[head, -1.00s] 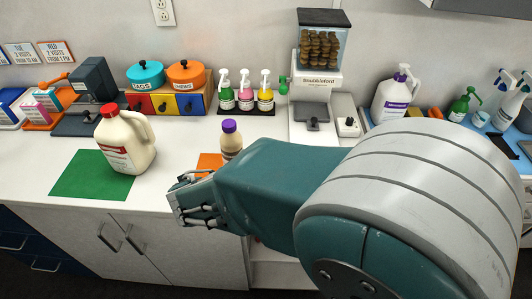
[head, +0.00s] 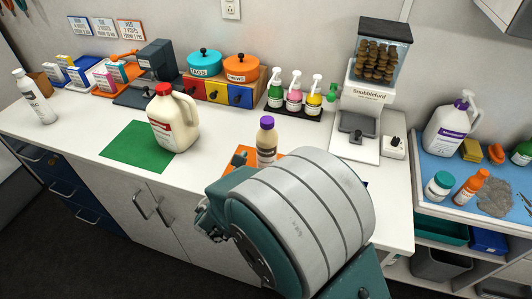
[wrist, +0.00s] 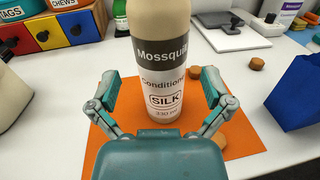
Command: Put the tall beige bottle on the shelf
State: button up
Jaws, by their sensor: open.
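The tall beige bottle (head: 267,142) with a purple cap stands upright on an orange mat (head: 233,177) on the white counter. In the wrist view the bottle (wrist: 160,60) fills the middle, its label reading "Mossquil", "Conditioner" and "SILK". My gripper (wrist: 160,82) is open, with one finger to each side of the bottle in that view.
A beige jug (head: 172,125) stands left on a green mat (head: 127,152). Several small brown discs, one of them here (wrist: 257,63), lie right of the bottle, near a blue object (wrist: 296,95). Pump bottles (head: 294,98) and a dispenser (head: 372,90) stand behind.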

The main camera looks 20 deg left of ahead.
aim_at(262, 156)
jog(key=w, duration=0.4)
jog(key=shift+d+f, duration=0.25)
jog(key=shift+d, duration=0.15)
jog(key=shift+w+a, duration=0.2)
jog(key=shift+w, duration=0.05)
jog(key=shift+a+f, duration=0.1)
jog(key=shift+a, duration=0.3)
jog(key=shift+d, duration=0.35)
jog(key=c, duration=1.2)
jog(key=shift+o, duration=0.2)
jog(key=shift+d, duration=0.1)
